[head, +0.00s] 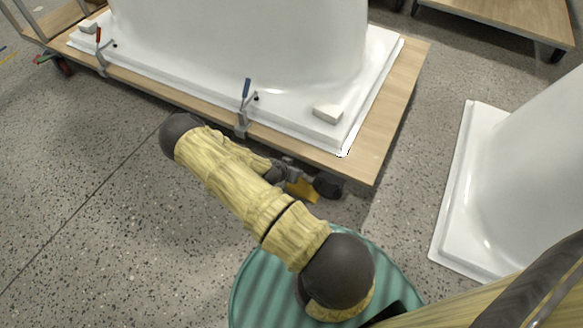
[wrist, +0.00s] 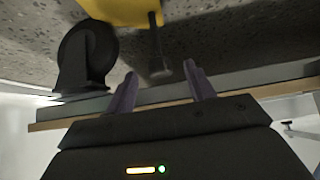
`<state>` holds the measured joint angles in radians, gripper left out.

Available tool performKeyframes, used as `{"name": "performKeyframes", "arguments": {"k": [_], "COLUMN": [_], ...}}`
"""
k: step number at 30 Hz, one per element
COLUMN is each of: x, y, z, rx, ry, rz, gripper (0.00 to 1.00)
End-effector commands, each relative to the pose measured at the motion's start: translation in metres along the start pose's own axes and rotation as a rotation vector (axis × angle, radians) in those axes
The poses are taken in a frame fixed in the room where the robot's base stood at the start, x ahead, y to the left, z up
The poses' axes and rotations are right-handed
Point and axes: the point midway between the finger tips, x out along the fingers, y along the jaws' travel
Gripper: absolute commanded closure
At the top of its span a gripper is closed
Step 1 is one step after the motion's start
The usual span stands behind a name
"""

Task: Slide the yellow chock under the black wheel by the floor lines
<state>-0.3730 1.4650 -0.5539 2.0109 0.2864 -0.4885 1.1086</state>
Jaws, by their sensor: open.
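The yellow chock (head: 302,189) lies on the floor by the front right corner of the wooden dolly. The black wheel (head: 328,186) is under that corner, just right of the chock. In the wrist view the chock (wrist: 125,11) is at the top edge, partly cut off, with a dark handle (wrist: 157,50) sticking out toward me. The wheel (wrist: 88,50) is beside it on the left. I cannot tell whether chock and wheel touch. My gripper (wrist: 160,86) is open and empty, its fingertips short of the handle. My arm partly hides the gripper in the head view.
The dolly (head: 395,105) carries a white tub shell (head: 240,50) held by clamps (head: 243,105); its edge is close to my gripper. Another white shell (head: 462,190) stands at right. A dark floor line (head: 90,212) crosses the open speckled floor at left.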

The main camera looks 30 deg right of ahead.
Motion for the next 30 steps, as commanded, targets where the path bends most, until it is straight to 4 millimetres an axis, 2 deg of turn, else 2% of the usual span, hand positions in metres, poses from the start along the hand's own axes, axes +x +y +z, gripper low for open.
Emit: {"name": "performKeyframes", "arguments": {"k": [1,6,21,25,30], "x": [-0.013,-0.047,-0.142,-0.155,-0.157], "y": [-0.001,-0.001,-0.001,0.000,0.000], "z": [-0.003,-0.004,-0.002,-0.001,0.000], "rx": [0.000,-0.002,-0.002,-0.001,0.000], "ry": [0.000,0.000,0.001,0.001,0.001], "rz": [-0.002,-0.003,-0.003,-0.001,-0.001], "gripper": [0.46,0.46,0.46,0.46,0.46]}}
